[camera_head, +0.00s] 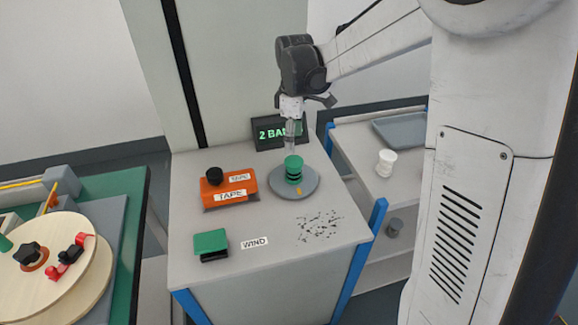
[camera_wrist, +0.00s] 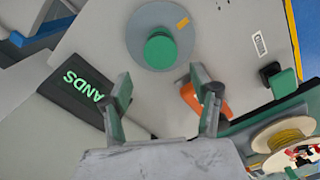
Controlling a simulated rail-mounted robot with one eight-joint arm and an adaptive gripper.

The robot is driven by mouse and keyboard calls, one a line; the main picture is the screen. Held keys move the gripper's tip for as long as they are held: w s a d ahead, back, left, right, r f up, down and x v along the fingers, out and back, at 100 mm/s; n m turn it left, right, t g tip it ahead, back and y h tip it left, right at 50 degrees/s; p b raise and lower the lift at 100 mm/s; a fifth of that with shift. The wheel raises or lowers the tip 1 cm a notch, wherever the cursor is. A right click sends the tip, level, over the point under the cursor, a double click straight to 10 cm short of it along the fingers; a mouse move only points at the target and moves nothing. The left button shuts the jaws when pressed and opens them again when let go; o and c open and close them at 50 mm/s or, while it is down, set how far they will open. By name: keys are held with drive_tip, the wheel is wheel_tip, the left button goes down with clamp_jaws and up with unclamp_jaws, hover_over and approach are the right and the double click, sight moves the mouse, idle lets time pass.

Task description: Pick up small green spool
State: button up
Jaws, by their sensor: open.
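The small green spool (camera_head: 293,168) has dark bands and stands upright on a round grey disc (camera_head: 308,188) on the cabinet top. In the wrist view the spool (camera_wrist: 160,48) shows from above as a green circle on the disc (camera_wrist: 139,21), beyond my fingertips. My gripper (camera_head: 304,101) hangs above the spool, clear of it. In the wrist view my gripper (camera_wrist: 163,88) has its fingers spread wide with nothing between them. A pale, thin upright shape shows between gripper and spool; I cannot tell what it is.
An orange tape box (camera_head: 229,189) with a black knob stands left of the disc. A dark sign (camera_head: 279,132) with green letters stands behind. A green-topped block (camera_head: 211,243) is at the front left. A white spool (camera_head: 386,162) sits on the right shelf.

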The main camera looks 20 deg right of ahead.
sight(294, 171)
wheel_tip(294, 171, down, 13)
drive_tip(key=shift+s+d+r+b, duration=0.1)
drive_tip(key=shift+s+b, duration=0.05)
drive_tip(key=shift+b, duration=0.3)
drive_tip(key=c, duration=1.4)
